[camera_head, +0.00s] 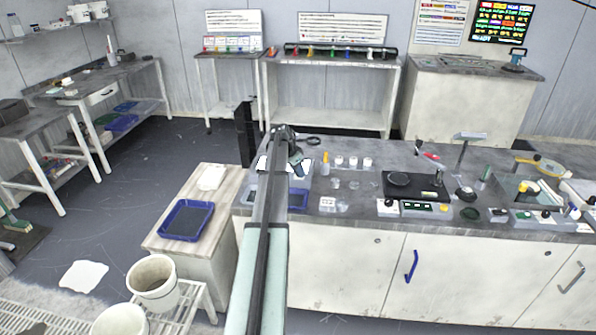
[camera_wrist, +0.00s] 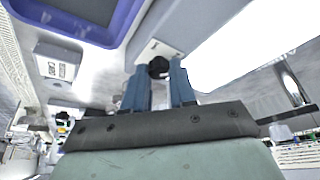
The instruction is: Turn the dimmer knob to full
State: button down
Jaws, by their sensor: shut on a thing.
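The dimmer knob (camera_wrist: 158,66) is a small round black knob on a pale plate (camera_wrist: 153,48), at the upper middle of the wrist view. My gripper (camera_wrist: 159,72) has its two blue fingers on either side of the knob, shut on it. Part of the knob is hidden by the fingers, and I cannot make out a pointer mark or its setting. In the head view my gripper (camera_head: 298,160) is over the left end of the counter, and my arm hides the knob there.
A blue-rimmed tray (camera_wrist: 118,28) and a white socket box (camera_wrist: 58,68) lie close by in the wrist view. On the counter (camera_head: 400,157), small white-topped jars (camera_head: 353,162) and a black scale-like device (camera_head: 415,186) stand to the right. Another blue tray (camera_head: 208,206) sits on the lower cabinet at left.

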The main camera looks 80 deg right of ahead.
jog(key=c, duration=0.9)
grip_release()
jog(key=shift+r, duration=0.1)
jog(key=v, duration=1.3)
jog(key=shift+w+a+r, duration=0.15)
jog(key=shift+a+r, duration=0.05)
jog(key=shift+r, duration=0.05)
